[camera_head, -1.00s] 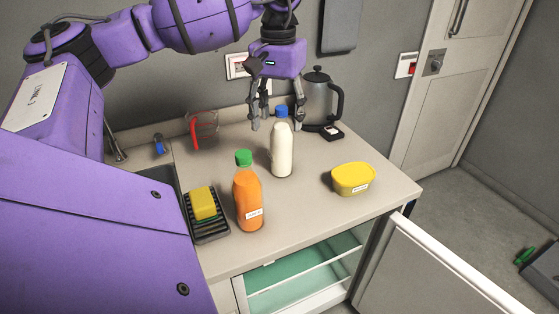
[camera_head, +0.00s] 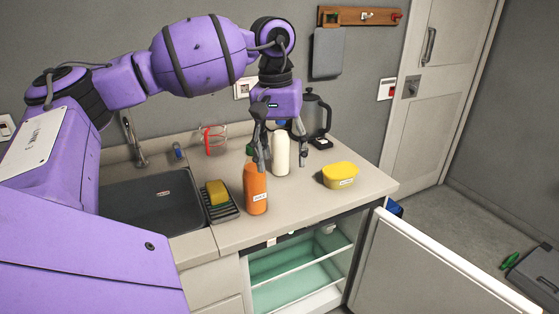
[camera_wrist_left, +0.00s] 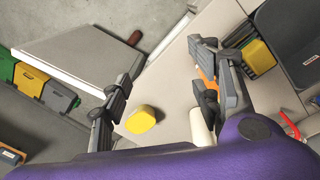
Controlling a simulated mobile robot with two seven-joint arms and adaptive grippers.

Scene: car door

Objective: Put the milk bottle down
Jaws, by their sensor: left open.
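The milk bottle (camera_head: 281,156), white with a blue cap, stands upright on the counter (camera_head: 330,207). My left gripper (camera_head: 282,163) is open and points down, its fingers on either side of the bottle in the head view. No finger is seen closed on it. The gripper partly hides the cap. In the left wrist view, the bottle (camera_wrist_left: 200,128) shows low, by the right finger of the open gripper (camera_wrist_left: 165,80). My right gripper is not in view.
An orange juice bottle (camera_head: 256,190) stands close by at front left, its cap partly covered by a finger. A yellow tub (camera_head: 340,175) sits to the right, a kettle (camera_head: 318,118) behind. Below, the fridge (camera_head: 300,262) is open, its door (camera_head: 430,265) swung right.

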